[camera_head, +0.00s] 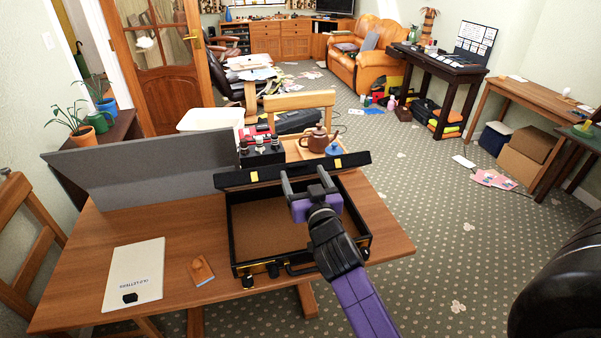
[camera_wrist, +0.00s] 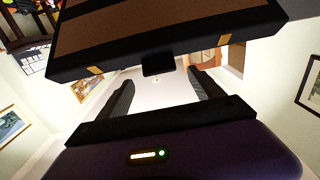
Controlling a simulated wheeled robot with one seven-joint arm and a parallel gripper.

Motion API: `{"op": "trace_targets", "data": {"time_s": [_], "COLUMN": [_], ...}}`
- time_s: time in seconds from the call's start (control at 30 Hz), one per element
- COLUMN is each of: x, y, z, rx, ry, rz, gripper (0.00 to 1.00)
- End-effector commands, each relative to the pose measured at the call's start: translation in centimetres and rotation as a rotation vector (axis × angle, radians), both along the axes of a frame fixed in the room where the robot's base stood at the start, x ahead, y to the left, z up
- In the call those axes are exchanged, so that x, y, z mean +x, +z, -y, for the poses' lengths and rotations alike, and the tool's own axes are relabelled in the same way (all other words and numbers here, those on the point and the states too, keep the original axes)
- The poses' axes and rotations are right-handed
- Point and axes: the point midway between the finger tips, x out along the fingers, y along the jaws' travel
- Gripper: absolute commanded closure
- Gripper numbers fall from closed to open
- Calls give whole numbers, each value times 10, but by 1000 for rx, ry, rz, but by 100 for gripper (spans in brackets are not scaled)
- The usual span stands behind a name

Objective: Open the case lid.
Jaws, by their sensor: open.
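The black case stands on the wooden table with its base (camera_head: 300,262) facing me and its brown-lined inside showing. Its lid (camera_head: 235,178) is raised well off the base, seen nearly edge-on, with two gold latch pieces on its near edge. In the wrist view the lid (camera_wrist: 170,45) fills the top, with brown panels, the gold pieces and a dark tab (camera_wrist: 158,64). My gripper (camera_head: 305,176) is open and empty, over the case at the lid's near edge. In the wrist view its two fingers (camera_wrist: 160,90) are spread below the lid. I cannot tell whether they touch it.
A grey panel (camera_head: 150,170) stands on the table (camera_head: 200,230) left of the case. A white booklet (camera_head: 135,275) and a small orange item (camera_head: 201,270) lie at the front left. Black-capped bottles (camera_head: 262,147) and a brown teapot (camera_head: 315,138) stand behind the lid. Open carpet lies right.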

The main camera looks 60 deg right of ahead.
Motion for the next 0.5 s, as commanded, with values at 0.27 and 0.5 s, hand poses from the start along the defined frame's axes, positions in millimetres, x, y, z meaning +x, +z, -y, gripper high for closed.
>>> {"op": "trace_targets", "data": {"time_s": [0.27, 0.5], "x": [-21, -23], "y": [0, 1], "z": [-24, -26], "rx": [-1, -1], "ry": [0, -1], "rz": [2, 2], "gripper": [24, 24]}}
